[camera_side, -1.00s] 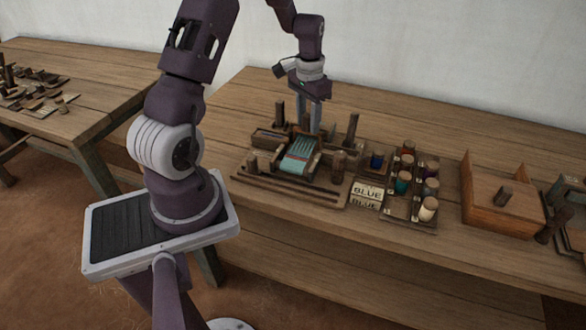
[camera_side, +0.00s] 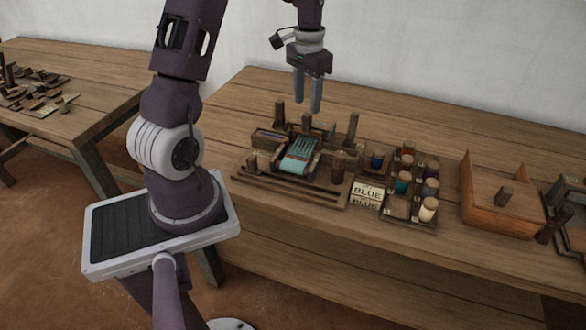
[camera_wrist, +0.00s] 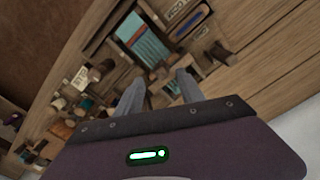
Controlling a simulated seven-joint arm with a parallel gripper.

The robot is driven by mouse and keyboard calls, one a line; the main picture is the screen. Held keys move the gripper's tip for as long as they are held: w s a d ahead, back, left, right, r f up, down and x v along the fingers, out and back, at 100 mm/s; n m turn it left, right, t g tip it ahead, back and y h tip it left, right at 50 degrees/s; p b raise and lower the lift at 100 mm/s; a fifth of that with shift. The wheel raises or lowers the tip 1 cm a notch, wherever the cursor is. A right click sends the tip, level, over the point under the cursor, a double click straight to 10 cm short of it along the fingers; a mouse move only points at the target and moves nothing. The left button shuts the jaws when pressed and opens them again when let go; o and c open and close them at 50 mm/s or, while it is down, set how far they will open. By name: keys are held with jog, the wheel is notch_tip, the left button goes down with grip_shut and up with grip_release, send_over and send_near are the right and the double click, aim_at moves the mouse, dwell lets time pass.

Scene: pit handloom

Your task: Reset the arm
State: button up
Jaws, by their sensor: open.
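My gripper (camera_side: 308,92) is open and empty in the side view. It hangs fingers-down in the air above the small loom (camera_side: 299,155), clear of its posts. The loom is a dark wooden frame with teal threads and several upright pegs. In the wrist view the two grey fingers of my gripper (camera_wrist: 158,92) stand apart, with nothing between them but the wooden parts below. The teal threads of the loom (camera_wrist: 142,40) show beyond the fingers.
Further right is an open wooden box (camera_side: 500,203). A second table (camera_side: 70,90) with small wooden pieces stands at left. The back of the main table is clear.

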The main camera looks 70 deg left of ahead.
jog(key=s+d+r+m+t, duration=0.1)
jog(key=s+d+r+t, duration=0.3)
jog(key=d+r, duration=1)
jog(key=s+d+m+t, duration=0.1)
jog(key=s+d+m, duration=0.1)
jog(key=s+d, duration=0.9)
jog(key=s, duration=0.3)
jog(key=shift+s+r+t, duration=0.3)
jog(key=shift+r, duration=0.05)
